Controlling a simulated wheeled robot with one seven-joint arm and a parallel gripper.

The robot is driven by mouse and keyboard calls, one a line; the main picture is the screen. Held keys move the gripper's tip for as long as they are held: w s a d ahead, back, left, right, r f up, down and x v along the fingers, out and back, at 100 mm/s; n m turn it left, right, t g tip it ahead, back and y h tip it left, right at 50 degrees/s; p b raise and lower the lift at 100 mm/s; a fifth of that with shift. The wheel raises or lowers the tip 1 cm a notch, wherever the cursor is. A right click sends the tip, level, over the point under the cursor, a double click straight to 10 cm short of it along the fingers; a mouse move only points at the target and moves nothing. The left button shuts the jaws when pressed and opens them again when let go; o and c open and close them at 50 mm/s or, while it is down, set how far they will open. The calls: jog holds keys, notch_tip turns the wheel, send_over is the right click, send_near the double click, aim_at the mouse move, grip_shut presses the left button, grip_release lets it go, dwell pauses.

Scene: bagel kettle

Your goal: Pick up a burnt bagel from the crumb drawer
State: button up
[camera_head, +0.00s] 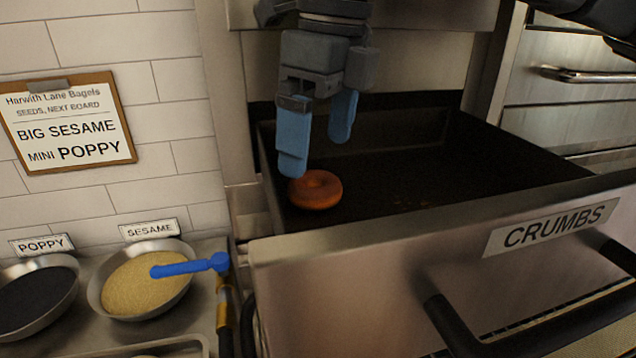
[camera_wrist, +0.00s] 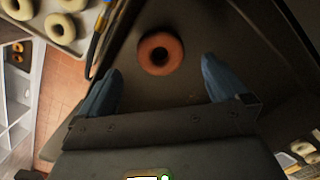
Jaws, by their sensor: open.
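One brown bagel (camera_head: 315,190) lies flat on the dark floor of the open crumb drawer (camera_head: 420,260), near its left front corner. It also shows in the wrist view (camera_wrist: 160,54), ahead of the fingers and roughly centred between them. My gripper (camera_head: 318,145) points down into the drawer, with blue fingers apart and nothing between them. In the head view the left fingertip is just above and left of the bagel. In the wrist view the fingers (camera_wrist: 162,88) stand on either side, short of the bagel; I cannot tell the exact height gap.
The drawer's front wall, labelled CRUMBS (camera_head: 551,228), and its side walls surround the bagel. Left of the drawer are a sesame bowl (camera_head: 112,290) with a blue-handled tool (camera_head: 190,266) and a poppy bowl (camera_head: 45,312). The wrist view shows a tray of pale bagels (camera_wrist: 50,38).

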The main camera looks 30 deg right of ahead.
aim_at(317, 173)
jog(key=shift+w+a+f+p, duration=0.15)
jog(key=shift+f+p, duration=0.25)
jog(key=shift+f, duration=0.95)
jog(key=shift+w+d+f+p, duration=0.1)
jog(key=shift+f+p, duration=0.25)
jog(key=shift+f, duration=1)
jog(key=c, duration=1.1)
